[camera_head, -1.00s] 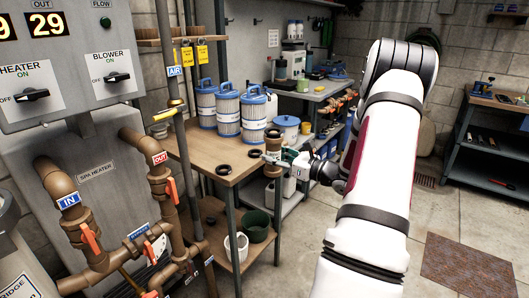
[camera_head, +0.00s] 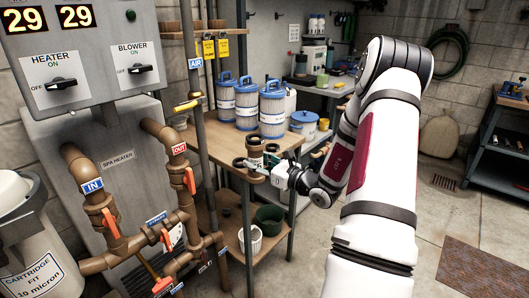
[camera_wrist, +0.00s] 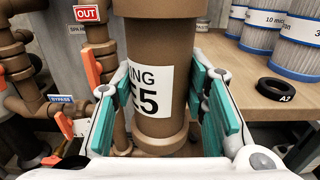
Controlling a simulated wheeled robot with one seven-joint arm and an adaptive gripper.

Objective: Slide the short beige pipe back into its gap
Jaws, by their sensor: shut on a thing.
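A short beige-brown pipe (camera_head: 256,150) is held upright in front of the wooden workbench. It also fills the middle of the wrist view (camera_wrist: 150,60), where its white label reads "NG" and "E5" and its lower end has a wider collar. My gripper (camera_head: 266,172) is shut on the pipe; in the wrist view its green pads (camera_wrist: 160,105) stand on either side of it. The fixed brown pipework (camera_head: 120,250), with IN and OUT tags and orange handles, stands to the left, apart from the held pipe. I cannot make out the gap.
A grey upright pole (camera_head: 205,150) with an AIR tag stands between the pipework and bench. Blue-topped filter cartridges (camera_head: 247,108) stand on the workbench (camera_head: 210,142). A black ring marked A2 (camera_wrist: 283,91) lies there. A white bucket (camera_head: 250,240) and green pot (camera_head: 268,222) sit below.

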